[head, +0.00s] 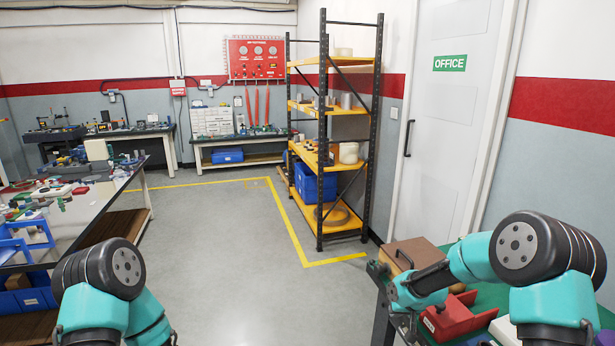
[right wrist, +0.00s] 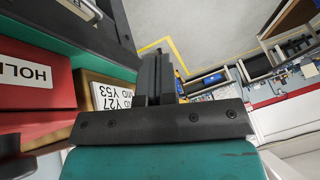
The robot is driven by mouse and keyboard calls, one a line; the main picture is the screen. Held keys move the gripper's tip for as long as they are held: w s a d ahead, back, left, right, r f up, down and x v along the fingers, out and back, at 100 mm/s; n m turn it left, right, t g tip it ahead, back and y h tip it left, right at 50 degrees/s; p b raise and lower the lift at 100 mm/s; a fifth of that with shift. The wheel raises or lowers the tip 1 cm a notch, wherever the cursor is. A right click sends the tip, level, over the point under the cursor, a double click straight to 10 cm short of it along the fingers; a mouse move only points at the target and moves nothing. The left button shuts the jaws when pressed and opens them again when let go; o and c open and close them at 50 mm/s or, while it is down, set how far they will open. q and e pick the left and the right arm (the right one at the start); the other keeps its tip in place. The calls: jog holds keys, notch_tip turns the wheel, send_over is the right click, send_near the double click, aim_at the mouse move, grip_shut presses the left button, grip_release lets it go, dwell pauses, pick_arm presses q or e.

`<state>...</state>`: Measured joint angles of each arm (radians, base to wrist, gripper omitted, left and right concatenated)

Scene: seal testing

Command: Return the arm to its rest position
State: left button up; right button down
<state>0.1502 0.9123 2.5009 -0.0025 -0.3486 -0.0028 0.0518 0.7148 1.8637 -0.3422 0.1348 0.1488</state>
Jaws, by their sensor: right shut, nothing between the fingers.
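My right arm comes in from the right in the head view and bends to the left over the near edge of a green-topped bench (head: 590,318). My right gripper (right wrist: 158,78) shows in the right wrist view with its dark fingers together and nothing between them. My left arm shows only as its teal and black joint at the lower left of the head view. My left gripper is out of the frame.
A red holder (head: 458,318) and a brown box (head: 412,256) sit on the bench close to my right arm. The red holder (right wrist: 35,95) is labelled "HOL…" in the wrist view. A cluttered table (head: 100,205) stands at left. The middle floor (head: 235,250) is clear.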

jog(key=s+a+f+g, duration=0.1)
jog(key=s+f, duration=0.4)
jog(key=s, duration=0.5)
jog(key=s+a+f+m+g, duration=0.1)
jog(key=s+a+f, duration=0.2)
jog(key=s+f, duration=0.3)
jog(key=s+a+f+m+g+y, duration=0.1)
jog(key=s+f, duration=0.5)
jog(key=s, duration=1)
jog(key=shift+a+g, duration=0.5)
jog(key=shift+g, duration=0.1)
jog(key=shift+f, duration=0.1)
